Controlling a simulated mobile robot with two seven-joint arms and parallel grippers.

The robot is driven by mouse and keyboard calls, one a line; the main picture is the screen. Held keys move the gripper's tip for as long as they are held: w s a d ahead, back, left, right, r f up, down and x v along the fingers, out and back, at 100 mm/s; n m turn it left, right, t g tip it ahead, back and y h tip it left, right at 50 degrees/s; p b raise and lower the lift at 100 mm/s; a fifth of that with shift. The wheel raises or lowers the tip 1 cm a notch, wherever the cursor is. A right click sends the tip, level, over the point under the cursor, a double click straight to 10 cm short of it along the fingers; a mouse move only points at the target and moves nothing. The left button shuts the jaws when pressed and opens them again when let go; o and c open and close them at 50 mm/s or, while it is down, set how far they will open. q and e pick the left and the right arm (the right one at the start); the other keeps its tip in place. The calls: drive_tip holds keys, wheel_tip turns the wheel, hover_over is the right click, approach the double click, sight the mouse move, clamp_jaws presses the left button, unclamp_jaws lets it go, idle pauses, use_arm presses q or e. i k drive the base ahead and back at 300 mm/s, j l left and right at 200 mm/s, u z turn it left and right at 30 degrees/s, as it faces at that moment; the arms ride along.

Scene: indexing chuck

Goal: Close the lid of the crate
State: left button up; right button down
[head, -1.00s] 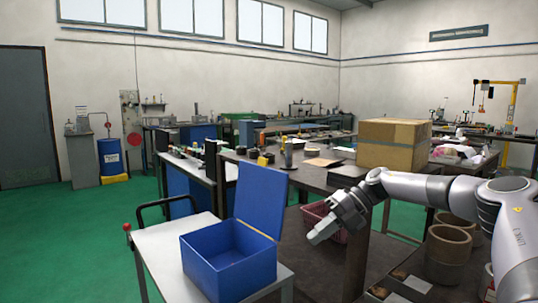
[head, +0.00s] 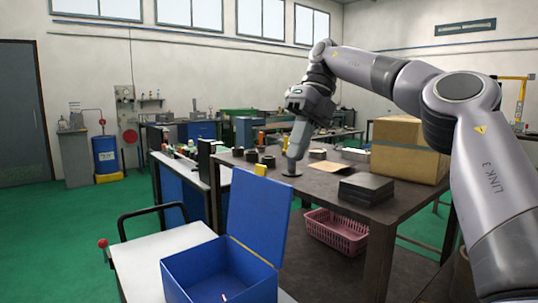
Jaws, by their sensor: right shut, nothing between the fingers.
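The blue crate (head: 190,284) stands on a white-topped trolley (head: 140,262) at the bottom of the head view, its lower part cut off by the frame. Its blue lid (head: 259,218) stands up from the crate's right-hand side, so the crate is open. A small pale and red mark shows on the crate's floor. My right gripper (head: 297,150) is raised above and behind the lid's top edge, pointing down, apart from the lid. It is shut and empty. My left gripper is not in view.
A dark table (head: 330,188) to the right holds a cardboard box (head: 408,150), a dark flat box (head: 366,188) and small parts. A pink basket (head: 336,232) sits below it. A black trolley handle (head: 150,211) rises at the left. The green floor (head: 50,240) is clear on the left.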

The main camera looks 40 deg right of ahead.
sight(260, 205)
drive_tip(key=i+l, duration=0.3)
drive_tip(key=l, duration=0.2)
drive_tip(key=i+l, duration=0.35)
drive_tip(key=l, duration=0.15)
